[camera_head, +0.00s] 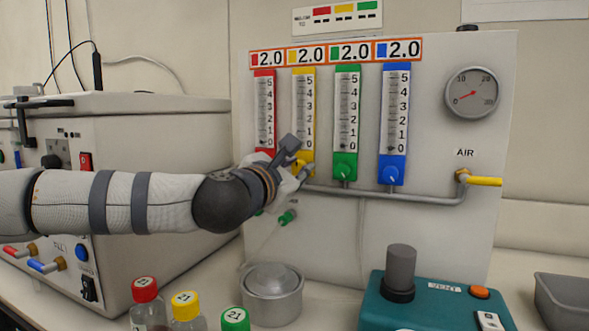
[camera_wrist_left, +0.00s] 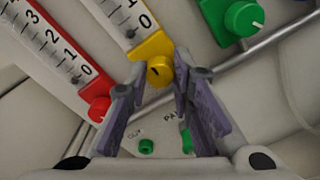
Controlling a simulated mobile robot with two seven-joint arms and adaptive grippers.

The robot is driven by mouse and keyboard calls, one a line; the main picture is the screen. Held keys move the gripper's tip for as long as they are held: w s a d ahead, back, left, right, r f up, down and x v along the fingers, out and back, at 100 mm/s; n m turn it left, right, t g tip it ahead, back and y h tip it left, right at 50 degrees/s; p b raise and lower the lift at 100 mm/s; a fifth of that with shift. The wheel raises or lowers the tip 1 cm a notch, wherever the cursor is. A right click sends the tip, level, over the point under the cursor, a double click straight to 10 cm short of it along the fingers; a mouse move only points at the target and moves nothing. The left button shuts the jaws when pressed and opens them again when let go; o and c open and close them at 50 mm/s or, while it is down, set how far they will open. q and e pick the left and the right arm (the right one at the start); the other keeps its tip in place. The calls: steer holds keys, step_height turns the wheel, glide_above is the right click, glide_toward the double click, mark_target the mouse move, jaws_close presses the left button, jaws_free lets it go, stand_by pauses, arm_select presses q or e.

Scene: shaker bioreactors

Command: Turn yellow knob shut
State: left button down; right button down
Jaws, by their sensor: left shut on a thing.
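The yellow knob (camera_wrist_left: 159,71) sits at the foot of the yellow flow meter (camera_head: 303,85) on the upright panel. In the left wrist view it lies between the fingertips and carries a dark mark on its face. My left gripper (camera_head: 298,160) is at the knob and shut on it, with one finger on each side. In the head view, the gripper hides part of the knob and its yellow block. My right gripper is in neither view.
The red knob (camera_wrist_left: 99,108) and the green knob (camera_wrist_left: 243,18) flank the yellow one. A grey pipe (camera_head: 425,199) runs below the meters. A metal pot (camera_head: 271,303), capped bottles (camera_head: 185,304) and a teal device (camera_head: 430,300) stand below. A large white machine (camera_head: 160,135) is at left.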

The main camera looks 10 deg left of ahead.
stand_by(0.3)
arm_select(q)
steer(key=c, duration=1.4)
jaws_free()
steer(key=s+a, duration=0.2)
steer(key=s, duration=1)
steer(key=shift+a, duration=0.15)
steer(key=shift+w, duration=0.1)
